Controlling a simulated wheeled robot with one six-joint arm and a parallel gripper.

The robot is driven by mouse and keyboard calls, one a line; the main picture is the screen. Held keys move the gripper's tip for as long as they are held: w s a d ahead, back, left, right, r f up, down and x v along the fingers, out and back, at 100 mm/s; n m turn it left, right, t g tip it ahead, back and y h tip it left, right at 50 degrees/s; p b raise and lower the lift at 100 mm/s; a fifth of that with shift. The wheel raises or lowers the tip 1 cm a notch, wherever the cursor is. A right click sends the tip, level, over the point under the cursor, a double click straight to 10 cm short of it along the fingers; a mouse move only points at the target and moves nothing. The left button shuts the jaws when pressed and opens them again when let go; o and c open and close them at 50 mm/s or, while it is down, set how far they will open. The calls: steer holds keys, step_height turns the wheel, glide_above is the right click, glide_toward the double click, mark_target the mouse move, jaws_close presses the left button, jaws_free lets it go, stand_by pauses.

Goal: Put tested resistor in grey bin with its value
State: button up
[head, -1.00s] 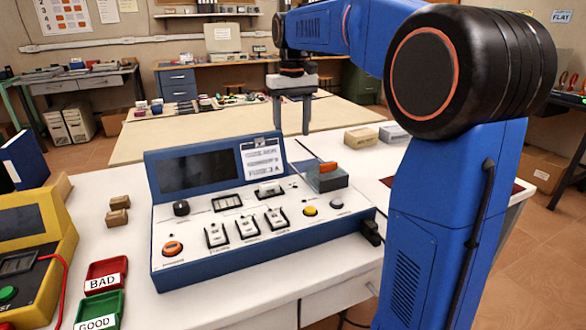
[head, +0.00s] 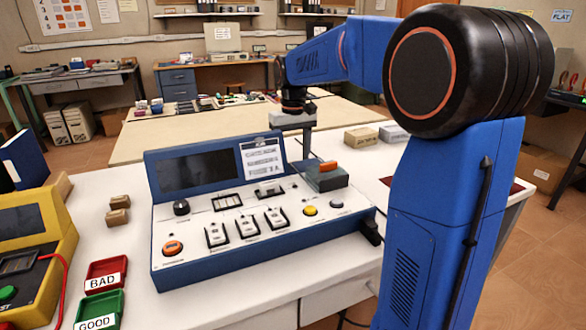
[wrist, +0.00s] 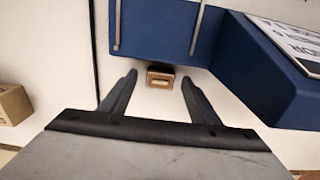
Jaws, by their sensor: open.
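My gripper (wrist: 158,92) is open, pointing down behind the tester console (head: 200,255). In the wrist view a small brown block with a pale top (wrist: 160,77) lies on the white surface, just beyond and between the two fingertips, touching neither. I cannot tell whether it is the resistor. A beige box (head: 361,138) and a light grey box (head: 393,132) stand behind the console at right. I cannot make out a grey bin with a value.
Red BAD (head: 106,272) and green GOOD (head: 99,312) trays lie at the front left by a yellow tester (head: 40,265). The console's blue housing (wrist: 160,25) stands close to the fingertips.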

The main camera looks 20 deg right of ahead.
steer(key=shift+c, duration=0.3)
steer(key=c, duration=1.1)
steer(key=shift+r, duration=0.15)
steer(key=shift+c, duration=0.2)
step_height(320, 180, up, 10)
